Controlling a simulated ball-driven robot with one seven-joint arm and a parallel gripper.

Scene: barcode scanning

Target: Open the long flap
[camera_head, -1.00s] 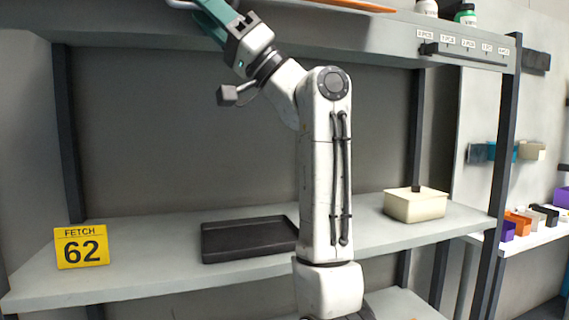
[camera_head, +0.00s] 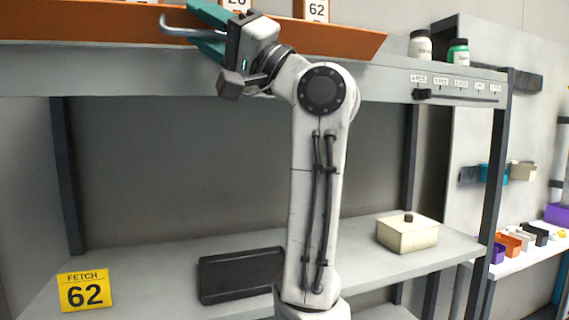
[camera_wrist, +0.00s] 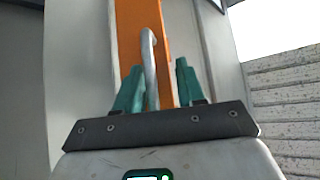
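The long orange flap (camera_head: 90,22) runs along the front of the upper shelf in the head view; its top is partly cut off. It also shows in the wrist view (camera_wrist: 127,35). A grey metal bar handle (camera_head: 172,30) stands out from it. In the wrist view the handle (camera_wrist: 149,60) lies between the teal fingers of my gripper (camera_wrist: 159,67). The left finger is close to the handle and a gap shows on the right. My gripper (camera_head: 207,28) is open. Whether a finger touches the handle, I cannot tell.
Numbered cards (camera_head: 317,10) stand above the flap. Two bottles (camera_head: 420,46) stand right of it on the upper shelf (camera_head: 385,80). Below are a black tray (camera_head: 240,277), a cream lidded box (camera_head: 408,236) and a yellow "FETCH 62" sign (camera_head: 84,291). Coloured bins (camera_head: 515,243) stand at right.

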